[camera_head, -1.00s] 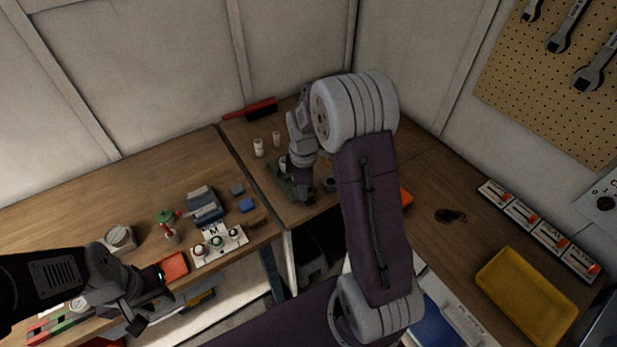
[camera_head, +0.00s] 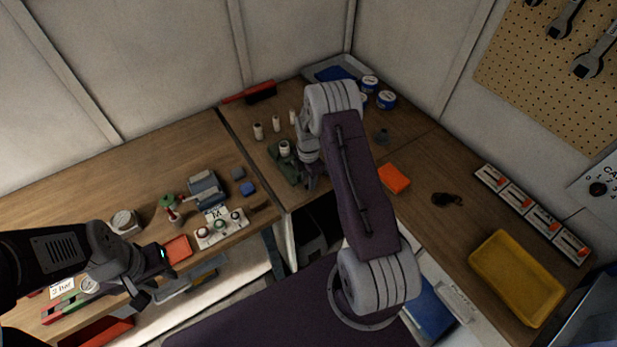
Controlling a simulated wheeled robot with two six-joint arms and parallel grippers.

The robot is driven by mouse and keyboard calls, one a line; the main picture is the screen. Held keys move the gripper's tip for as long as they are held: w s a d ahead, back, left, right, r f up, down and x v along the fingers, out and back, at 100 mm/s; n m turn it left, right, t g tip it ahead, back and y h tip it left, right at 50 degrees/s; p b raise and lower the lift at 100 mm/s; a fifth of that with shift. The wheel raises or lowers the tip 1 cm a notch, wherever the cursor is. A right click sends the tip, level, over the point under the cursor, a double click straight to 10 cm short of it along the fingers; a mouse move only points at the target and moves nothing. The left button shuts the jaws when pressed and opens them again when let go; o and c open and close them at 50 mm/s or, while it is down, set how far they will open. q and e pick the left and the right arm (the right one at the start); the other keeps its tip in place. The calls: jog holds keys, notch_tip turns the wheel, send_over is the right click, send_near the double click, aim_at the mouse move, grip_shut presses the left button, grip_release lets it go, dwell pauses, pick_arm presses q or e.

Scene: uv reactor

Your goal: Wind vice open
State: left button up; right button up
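A low green fixture (camera_head: 281,168), which may be the vice, sits on the back bench near the corner with a white cylinder (camera_head: 285,148) at its top. Its jaws and handle are too small or hidden to make out. My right gripper (camera_head: 309,180) points down just right of it, at its side. I cannot tell whether they touch, or whether the fingers are open. My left gripper (camera_head: 147,288) hangs at the front of the left bench, near a red-orange block (camera_head: 178,249), away from the green fixture. Its finger gap is unclear.
White cylinders (camera_head: 276,124) stand behind the green fixture. Blue-and-white tubs (camera_head: 386,100) and a blue tray (camera_head: 335,72) are in the corner. An orange block (camera_head: 394,178) and a yellow tray (camera_head: 516,277) lie on the right bench. A button panel (camera_head: 221,228) is on the left bench.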

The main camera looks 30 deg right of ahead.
jog(key=shift+f, duration=0.15)
grip_shut()
jog(key=shift+a+f+h+b, duration=0.2)
jog(key=shift+h+b, duration=0.5)
jog(key=shift+b, duration=0.15)
jog(key=h+b, duration=0.2)
jog(key=b, duration=0.1)
jog(key=h+b, duration=0.2)
jog(key=b, duration=0.1)
jog(key=f+h+b, duration=0.1)
jog(key=b, duration=0.2)
jog(key=shift+a+t+h, duration=0.3)
jog(key=shift+a+h, duration=0.1)
jog(key=shift+a+r+h+b, duration=0.1)
jog(key=shift+r+h+b, duration=0.05)
jog(key=shift+h+b, duration=1.15)
jog(key=shift+s, duration=0.1)
